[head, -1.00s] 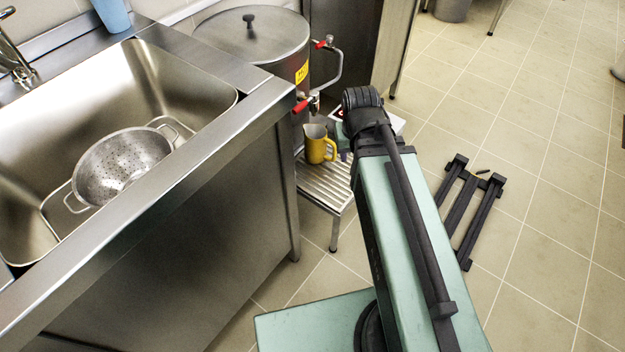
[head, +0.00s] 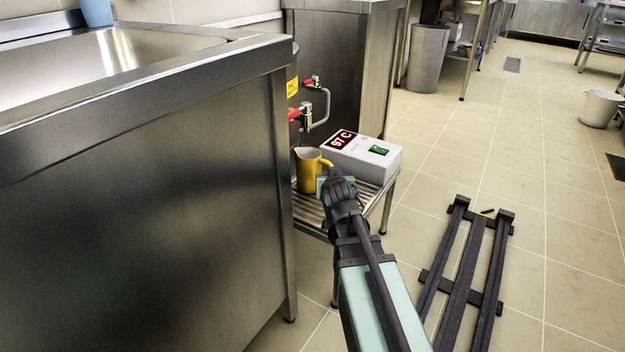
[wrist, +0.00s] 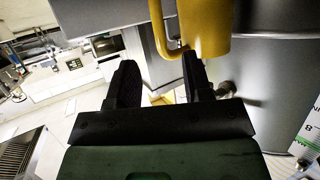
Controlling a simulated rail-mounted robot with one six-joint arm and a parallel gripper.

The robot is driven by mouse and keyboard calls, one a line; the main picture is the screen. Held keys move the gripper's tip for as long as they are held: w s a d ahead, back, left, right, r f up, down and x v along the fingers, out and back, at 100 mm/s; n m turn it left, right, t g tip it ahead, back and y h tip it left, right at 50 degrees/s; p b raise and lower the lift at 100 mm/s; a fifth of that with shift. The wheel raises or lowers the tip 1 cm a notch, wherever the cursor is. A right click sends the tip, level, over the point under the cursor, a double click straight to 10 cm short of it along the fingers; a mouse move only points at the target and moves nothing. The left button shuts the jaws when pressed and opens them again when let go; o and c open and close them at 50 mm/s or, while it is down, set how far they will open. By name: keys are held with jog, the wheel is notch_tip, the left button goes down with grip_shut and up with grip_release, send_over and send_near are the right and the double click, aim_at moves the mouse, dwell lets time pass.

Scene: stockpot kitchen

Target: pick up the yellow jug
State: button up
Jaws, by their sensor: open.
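The yellow jug (head: 309,172) stands upright on a slatted metal stand (head: 305,215) beside the sink unit. Its right side is partly hidden by my arm in the head view. In the wrist view the yellow jug (wrist: 207,28) fills the top right of centre, with its handle (wrist: 158,28) toward the left. My gripper (wrist: 160,65) is open, with its two dark fingers apart and nothing between them. The handle lies just beyond the gap, near the right finger; I cannot tell whether they touch. In the head view my gripper's fingers are hidden behind my arm.
A white box (head: 372,160) reading 97 C sits on the same stand, close behind the jug. Red-handled taps (head: 307,108) are above the jug. The steel sink unit (head: 150,190) walls off the left.

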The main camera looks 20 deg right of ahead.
aim_at(309, 160)
jog(key=b+x, duration=0.2)
jog(key=x, duration=0.6)
grip_shut()
